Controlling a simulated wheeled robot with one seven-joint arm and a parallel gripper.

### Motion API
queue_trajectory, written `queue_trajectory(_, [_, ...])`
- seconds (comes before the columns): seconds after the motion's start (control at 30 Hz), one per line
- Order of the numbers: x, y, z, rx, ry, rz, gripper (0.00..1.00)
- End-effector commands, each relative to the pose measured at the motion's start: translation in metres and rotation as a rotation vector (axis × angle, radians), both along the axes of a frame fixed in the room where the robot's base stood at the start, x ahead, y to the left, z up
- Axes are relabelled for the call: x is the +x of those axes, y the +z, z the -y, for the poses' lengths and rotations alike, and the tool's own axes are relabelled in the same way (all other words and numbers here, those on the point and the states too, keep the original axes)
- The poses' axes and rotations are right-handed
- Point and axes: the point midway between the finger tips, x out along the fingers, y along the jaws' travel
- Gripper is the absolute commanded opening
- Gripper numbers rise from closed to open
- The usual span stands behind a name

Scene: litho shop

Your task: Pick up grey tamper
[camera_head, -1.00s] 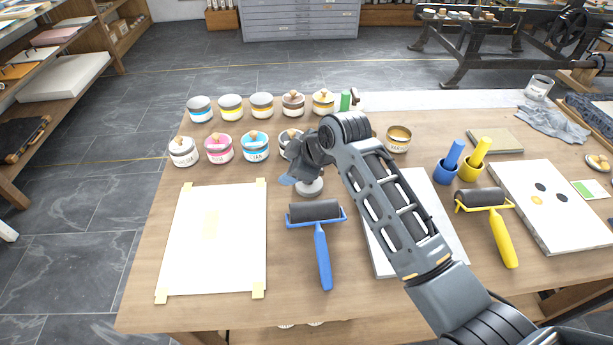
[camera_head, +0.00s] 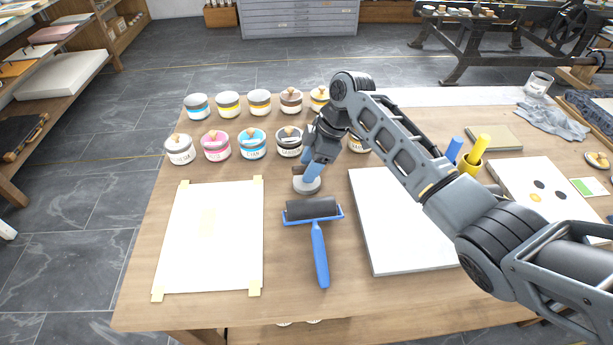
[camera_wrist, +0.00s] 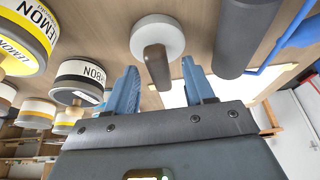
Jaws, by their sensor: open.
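The grey tamper has a round pale grey base (camera_head: 307,185) that stands on the wooden table behind the blue roller. In the wrist view the tamper (camera_wrist: 157,40) shows its disc and a brown handle pointing toward my gripper. My gripper (camera_wrist: 163,78) is open, with one blue finger on each side of the handle's end and nothing clamped between them. In the head view my gripper (camera_head: 309,172) is over the tamper and hides most of its handle.
A blue roller (camera_head: 314,209) lies just in front of the tamper. A white slab (camera_head: 390,225) lies to the right, a taped sheet (camera_head: 210,240) to the left.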

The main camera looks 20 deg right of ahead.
Motion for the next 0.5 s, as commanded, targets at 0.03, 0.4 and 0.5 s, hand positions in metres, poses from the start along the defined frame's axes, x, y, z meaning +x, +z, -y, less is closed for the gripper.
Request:
queue_trajectory(0.03, [0.0, -0.006, -0.003, 0.0, 0.001, -0.003, 0.53])
queue_trajectory(0.4, [0.002, -0.018, -0.007, 0.0, 0.0, 0.001, 0.53])
queue_trajectory(0.5, [0.002, -0.018, -0.007, 0.0, 0.0, 0.001, 0.46])
